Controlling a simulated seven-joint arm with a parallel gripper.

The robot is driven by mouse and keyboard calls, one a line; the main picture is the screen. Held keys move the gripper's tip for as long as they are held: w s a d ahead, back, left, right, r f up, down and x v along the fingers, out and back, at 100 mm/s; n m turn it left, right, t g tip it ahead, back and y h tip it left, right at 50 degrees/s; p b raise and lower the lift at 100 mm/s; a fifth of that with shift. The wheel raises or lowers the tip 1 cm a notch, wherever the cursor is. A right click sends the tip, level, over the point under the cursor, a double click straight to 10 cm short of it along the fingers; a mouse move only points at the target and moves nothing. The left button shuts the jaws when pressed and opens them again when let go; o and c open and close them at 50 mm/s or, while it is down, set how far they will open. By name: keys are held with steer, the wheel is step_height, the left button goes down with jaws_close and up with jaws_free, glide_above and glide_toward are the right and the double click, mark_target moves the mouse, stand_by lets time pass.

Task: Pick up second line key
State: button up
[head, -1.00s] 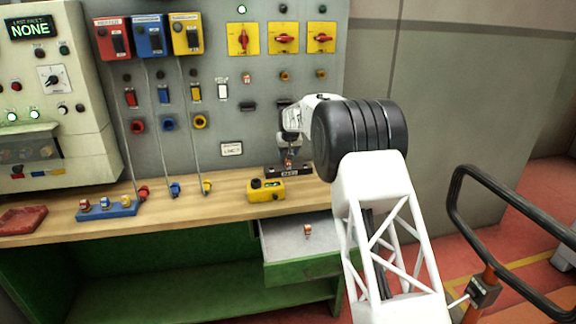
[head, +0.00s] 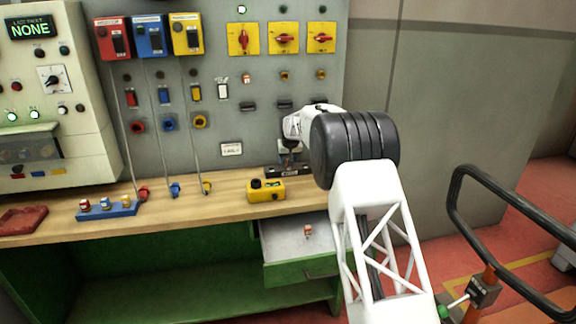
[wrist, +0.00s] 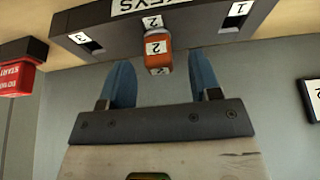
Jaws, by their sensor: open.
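The second line key is an orange block with white "2" labels (wrist: 158,44). It sits in the middle position, marked 2, of the dark key rack (wrist: 205,38) in the wrist view. My gripper (wrist: 162,82) is open, its two blue fingers apart on either side of the key's line, tips just short of the key. They do not visibly touch it. In the head view the rack (head: 299,170) stands at the back of the bench, and my gripper (head: 288,156) is just above it, hiding the key.
The rack's positions 3 and 1 look empty. A yellow box (head: 265,190) stands left of the rack. An open drawer (head: 280,247) below holds another small orange-and-white key (head: 308,231). The panel (head: 225,110) stands close behind.

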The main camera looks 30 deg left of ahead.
steer(key=shift+w+a+f, duration=0.15)
steer(key=shift+a+f, duration=0.05)
steer(key=shift+f, duration=0.45)
steer(key=c, duration=1)
steer(key=shift+r, duration=0.2)
steer(key=shift+r, duration=1.7)
steer(key=shift+s+d+f, duration=0.1)
steer(key=shift+s+d, duration=0.2)
steer(key=shift+s, duration=0.05)
steer(key=s+d+r, duration=0.1)
steer(key=s+d, duration=0.9)
steer(key=s, duration=0.1)
steer(key=shift+s+r, duration=0.15)
steer(key=shift+r, duration=0.05)
